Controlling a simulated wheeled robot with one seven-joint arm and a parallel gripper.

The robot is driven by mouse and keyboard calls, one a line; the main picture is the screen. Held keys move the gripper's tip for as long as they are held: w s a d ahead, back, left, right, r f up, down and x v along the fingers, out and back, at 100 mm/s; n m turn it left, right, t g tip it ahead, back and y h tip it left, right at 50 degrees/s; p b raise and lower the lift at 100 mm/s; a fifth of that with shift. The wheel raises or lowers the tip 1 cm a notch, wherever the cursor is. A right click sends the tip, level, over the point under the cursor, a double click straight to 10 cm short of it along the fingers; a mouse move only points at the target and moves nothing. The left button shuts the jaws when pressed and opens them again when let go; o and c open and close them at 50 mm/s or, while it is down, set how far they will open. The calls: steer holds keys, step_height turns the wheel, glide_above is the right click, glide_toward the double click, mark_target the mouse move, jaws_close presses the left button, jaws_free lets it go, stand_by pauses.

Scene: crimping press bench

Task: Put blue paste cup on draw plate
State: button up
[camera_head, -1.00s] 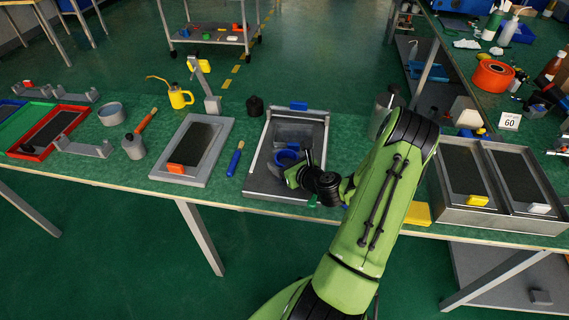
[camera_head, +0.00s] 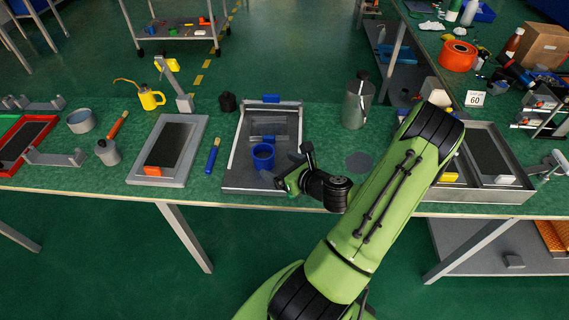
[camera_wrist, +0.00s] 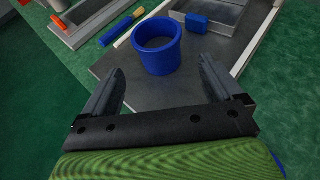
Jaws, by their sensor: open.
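The blue paste cup (camera_head: 263,156) stands upright on the bare grey front part of the draw plate (camera_head: 240,178), a framed tray on the bench. In the wrist view the cup (camera_wrist: 157,46) is just beyond the fingertips, apart from them, and its open top shows. My gripper (camera_wrist: 162,85) is open and empty, with its two fingers spread wide. In the head view my gripper (camera_head: 289,170) is low at the right front edge of the draw plate, to the right of the cup.
A blue-handled brush (camera_head: 212,155) and a framed plate with an orange block (camera_head: 153,170) lie to the left. A metal canister (camera_head: 356,103) stands behind right, near a dark disc (camera_head: 359,162). A two-bay metal tray (camera_head: 480,195) is at right.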

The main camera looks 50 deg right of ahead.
steer(key=s+r+p, duration=0.1)
steer(key=p, duration=0.2)
steer(key=shift+r, duration=0.2)
steer(key=shift+s+a+r+p, duration=0.15)
steer(key=shift+s+p, duration=0.35)
steer(key=shift+p, duration=0.45)
steer(key=w+a+r+n+g+y, duration=0.1)
steer(key=a+r+n+g+y, duration=0.25)
steer(key=a+n, duration=0.6)
steer(key=w+a+r+n+g+y, duration=0.15)
steer(key=a+r+n+g, duration=0.35)
steer(key=n, duration=0.8)
steer(key=s+a+r+n+h, duration=0.3)
steer(key=s+a+r+n, duration=0.7)
steer(key=r+n, duration=0.5)
steer(key=shift+s+t, duration=0.45)
steer(key=shift+s, duration=0.8)
steer(key=shift+a+r, duration=0.1)
steer(key=shift+r, duration=0.05)
